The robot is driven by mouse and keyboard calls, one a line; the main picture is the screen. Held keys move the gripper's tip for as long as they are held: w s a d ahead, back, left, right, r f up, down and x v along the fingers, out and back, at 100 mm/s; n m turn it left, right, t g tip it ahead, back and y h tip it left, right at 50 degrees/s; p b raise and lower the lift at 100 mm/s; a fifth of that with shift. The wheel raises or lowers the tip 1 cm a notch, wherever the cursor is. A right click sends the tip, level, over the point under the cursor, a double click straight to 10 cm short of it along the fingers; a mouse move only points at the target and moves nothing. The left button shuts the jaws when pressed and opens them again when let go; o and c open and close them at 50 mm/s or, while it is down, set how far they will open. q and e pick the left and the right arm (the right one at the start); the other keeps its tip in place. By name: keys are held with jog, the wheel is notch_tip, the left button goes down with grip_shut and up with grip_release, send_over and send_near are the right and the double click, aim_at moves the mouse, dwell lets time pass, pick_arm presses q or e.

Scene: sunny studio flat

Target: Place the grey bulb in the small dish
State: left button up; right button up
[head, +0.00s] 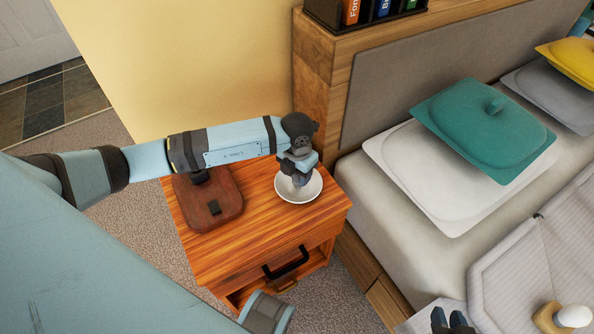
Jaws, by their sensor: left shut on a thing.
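The small dish (312,189) is white and round and stands on the wooden bedside table. My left gripper (299,170) points down over the dish and is shut on the grey bulb (300,180). Only a little of the bulb shows below the fingers, within the dish's outline. I cannot tell whether the bulb touches the dish. Two dark fingertips of my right gripper (451,321) show at the bottom edge, over the bed, away from the dish. I cannot tell whether they are apart enough to be open.
The bed (385,215) is to the right, with a teal lidded cushion-like shape (470,125). A white rounded object on a wooden base (574,316) is at bottom right.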

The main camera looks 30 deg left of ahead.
pick_arm(q)
jog(key=o, duration=0.8)
jog(key=shift+o, duration=0.9)
jog(key=shift+r+p, duration=0.3)
jog(key=shift+r, duration=0.05)
notch_tip(320, 180, up, 6)
jog(key=p, duration=0.5)
jog(key=shift+r, duration=0.25)
jog(key=shift+f, duration=0.1)
